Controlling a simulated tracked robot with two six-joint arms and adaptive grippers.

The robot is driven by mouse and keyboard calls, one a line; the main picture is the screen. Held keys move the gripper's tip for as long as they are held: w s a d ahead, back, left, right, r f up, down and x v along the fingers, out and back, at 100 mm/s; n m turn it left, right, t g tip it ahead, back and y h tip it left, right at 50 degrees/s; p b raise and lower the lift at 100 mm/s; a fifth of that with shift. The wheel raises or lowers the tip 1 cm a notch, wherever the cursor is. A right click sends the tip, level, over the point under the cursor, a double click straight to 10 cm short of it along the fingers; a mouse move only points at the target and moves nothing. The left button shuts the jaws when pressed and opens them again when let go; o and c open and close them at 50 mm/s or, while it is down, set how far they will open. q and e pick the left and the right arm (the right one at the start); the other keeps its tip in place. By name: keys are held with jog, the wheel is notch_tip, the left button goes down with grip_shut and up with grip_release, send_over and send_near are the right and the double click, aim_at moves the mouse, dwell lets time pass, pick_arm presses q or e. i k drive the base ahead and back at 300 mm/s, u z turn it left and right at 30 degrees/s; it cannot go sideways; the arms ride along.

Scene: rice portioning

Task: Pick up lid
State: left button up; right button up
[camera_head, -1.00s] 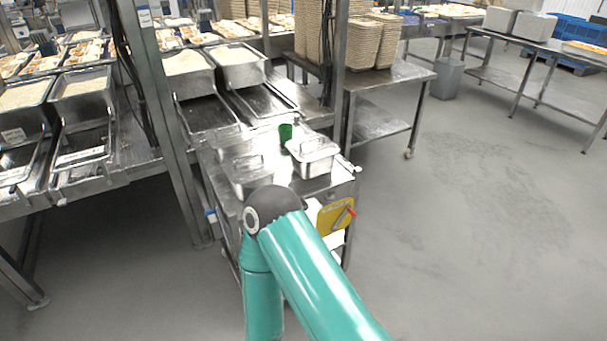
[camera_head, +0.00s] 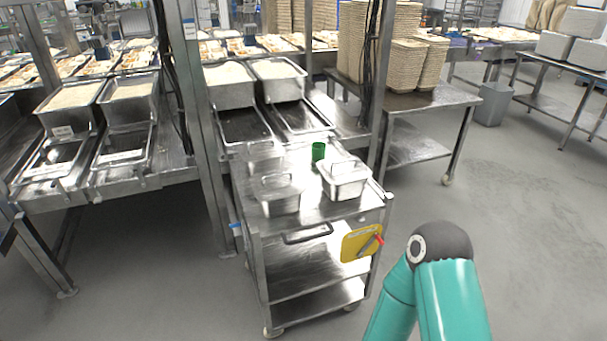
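Two steel containers with handled lids stand on top of a steel cart (camera_head: 310,222). The right container (camera_head: 347,188) has a lid (camera_head: 343,168) with a raised handle on it. The left container (camera_head: 282,204) has a lid (camera_head: 277,185) with a raised handle too. A green cup (camera_head: 318,151) stands behind them. One of my teal arms shows at the lower right, in front of the cart and apart from it. Neither gripper is in the picture.
A yellow board (camera_head: 358,243) with a red-handled tool hangs on the cart's front. Rice pans (camera_head: 230,92) stand on the rack behind, next to a steel post (camera_head: 207,150). A side table (camera_head: 410,100) holds stacked trays (camera_head: 395,45). The grey floor (camera_head: 530,200) at right is clear.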

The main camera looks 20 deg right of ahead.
aim_at(283, 182)
jog(key=z, duration=0.2)
jog(key=i, duration=1.15)
jog(key=u, duration=0.4)
